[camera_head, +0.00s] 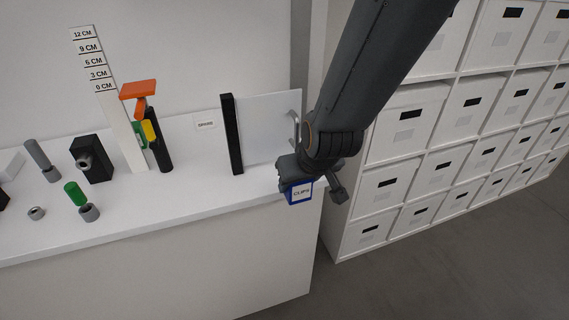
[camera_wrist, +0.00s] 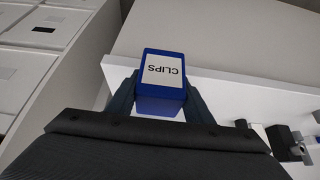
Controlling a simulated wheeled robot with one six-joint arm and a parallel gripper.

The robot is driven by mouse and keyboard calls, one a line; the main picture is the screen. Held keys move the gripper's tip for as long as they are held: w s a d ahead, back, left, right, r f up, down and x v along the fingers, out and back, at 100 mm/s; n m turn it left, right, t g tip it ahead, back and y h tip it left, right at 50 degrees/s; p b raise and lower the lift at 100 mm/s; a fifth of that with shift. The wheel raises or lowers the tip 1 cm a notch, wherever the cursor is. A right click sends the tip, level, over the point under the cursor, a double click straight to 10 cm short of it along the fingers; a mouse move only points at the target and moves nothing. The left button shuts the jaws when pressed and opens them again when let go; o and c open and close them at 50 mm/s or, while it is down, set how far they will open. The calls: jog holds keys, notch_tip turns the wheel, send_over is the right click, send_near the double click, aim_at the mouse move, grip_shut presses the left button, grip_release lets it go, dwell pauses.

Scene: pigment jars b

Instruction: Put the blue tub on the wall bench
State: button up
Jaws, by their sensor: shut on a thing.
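In the wrist view the blue tub (camera_wrist: 163,72) sits between the two fingers of my gripper (camera_wrist: 160,98). My gripper (camera_head: 312,186) is shut on it. The bench top (camera_wrist: 225,82) shows beside and beyond the tub. I cannot tell whether the tub touches the bench. My gripper hides part of the tub in the head view.
A black upright bar (camera_head: 232,134) and a pale panel (camera_head: 271,128) stand close left of my gripper. A black block (camera_head: 92,160), a green cylinder (camera_head: 75,193) and a height scale (camera_head: 110,105) stand further left. White drawer shelving (camera_head: 390,185) is on the right. The bench's front middle is clear.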

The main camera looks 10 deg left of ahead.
jog(key=w+a, duration=0.1)
jog(key=w+a+p, duration=0.1)
jog(key=w, duration=0.1)
jog(key=w+a, duration=0.1)
jog(key=shift+w, duration=0.35)
jog(key=w+a+p, duration=0.1)
jog(key=w+p, duration=0.1)
jog(key=w, duration=0.1)
jog(key=shift+a, duration=0.4)
jog(key=shift+w+f, duration=0.1)
jog(key=shift+f, duration=0.7)
jog(key=shift+f+b, duration=0.1)
jog(key=shift+b, duration=0.2)
jog(key=o, duration=1.1)
jog(key=shift+c, duration=0.2)
jog(key=shift+o, duration=0.2)
